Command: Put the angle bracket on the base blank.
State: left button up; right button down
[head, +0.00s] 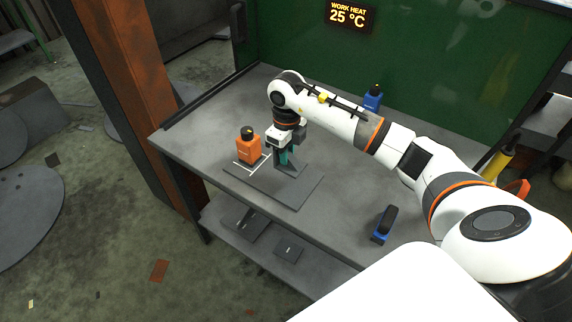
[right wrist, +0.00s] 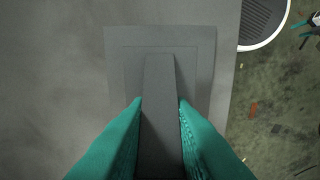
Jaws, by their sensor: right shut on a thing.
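The angle bracket (head: 290,168) is dark grey, with an upright flange and a flat foot. My right gripper (head: 285,157) is shut on its upright flange from above. In the right wrist view the teal fingers stand on both sides of the bracket (right wrist: 160,110). The base blank (head: 300,193) is a flat grey plate on the table; it also shows in the right wrist view (right wrist: 202,48), behind the bracket. The bracket's foot is over the plate, roughly upright; I cannot tell whether it touches. My left gripper is not in view.
An orange block-shaped item with a black top (head: 248,146) stands beside white lines, left of the bracket. A blue item (head: 373,98) stands at the back of the table (head: 340,205), and a blue-and-black one (head: 384,224) at the right. Dark plates (head: 289,248) lie on the lower shelf.

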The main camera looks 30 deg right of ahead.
notch_tip(320, 180, down, 5)
jog(key=shift+f+p, duration=0.15)
jog(key=shift+p, duration=0.2)
jog(key=shift+f, duration=0.15)
jog(key=shift+f, duration=0.1)
jog(key=c, duration=1.7)
grip_release()
jog(key=shift+f, duration=0.1)
jog(key=shift+c, duration=0.2)
jog(key=o, duration=0.5)
jog(key=shift+c, duration=0.2)
jog(key=shift+r, duration=0.3)
notch_tip(320, 180, up, 12)
jog(key=shift+f+b, duration=0.1)
jog(key=shift+b, duration=0.9)
